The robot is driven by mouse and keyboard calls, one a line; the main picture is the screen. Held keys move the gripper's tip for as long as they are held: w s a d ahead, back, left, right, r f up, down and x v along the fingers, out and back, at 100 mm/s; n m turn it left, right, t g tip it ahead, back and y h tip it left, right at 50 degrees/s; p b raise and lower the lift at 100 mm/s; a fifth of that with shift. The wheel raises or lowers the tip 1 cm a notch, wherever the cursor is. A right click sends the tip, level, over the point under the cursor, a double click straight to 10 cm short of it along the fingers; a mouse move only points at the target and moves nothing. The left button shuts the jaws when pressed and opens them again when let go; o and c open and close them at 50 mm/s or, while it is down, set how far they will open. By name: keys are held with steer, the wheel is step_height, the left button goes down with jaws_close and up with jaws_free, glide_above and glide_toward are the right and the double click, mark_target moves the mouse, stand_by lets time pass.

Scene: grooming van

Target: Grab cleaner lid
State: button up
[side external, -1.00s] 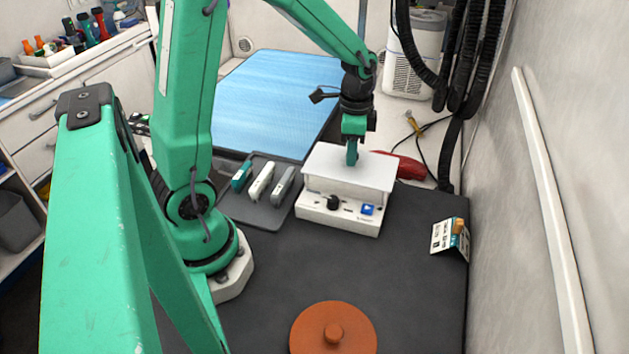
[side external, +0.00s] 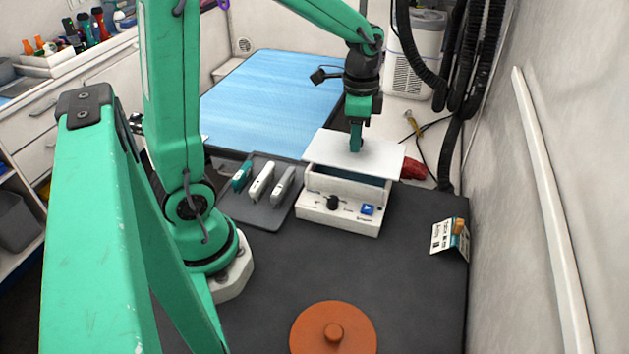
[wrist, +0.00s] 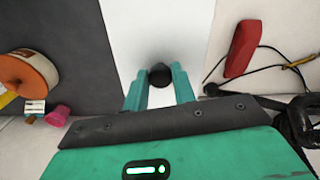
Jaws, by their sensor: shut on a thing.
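The cleaner (side external: 338,213) is a white box with a black dial and a blue button on its front, on the dark mat. Its flat white lid (side external: 385,158) is raised above it, slightly tilted, with a gap showing the box's dark inside. My gripper (side external: 356,146) is over the lid's middle and shut on its knob. In the wrist view, the black knob (wrist: 160,74) sits between my green fingers, with the white lid (wrist: 158,28) beyond. The lid hides part of the box's opening.
A grey tray (side external: 240,213) with several clippers (side external: 262,182) lies left of the cleaner. A red object (side external: 413,169) is behind it at right. A small folded card (side external: 449,239) stands at right, near the wall. An orange round lid (side external: 310,336) is in front. The mat between is clear.

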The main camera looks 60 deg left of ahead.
steer(key=s+d+r, duration=0.3)
steer(key=d+r, duration=0.2)
steer(key=d, duration=0.4)
steer(key=shift+r, duration=0.35)
steer(key=shift+s, duration=0.1)
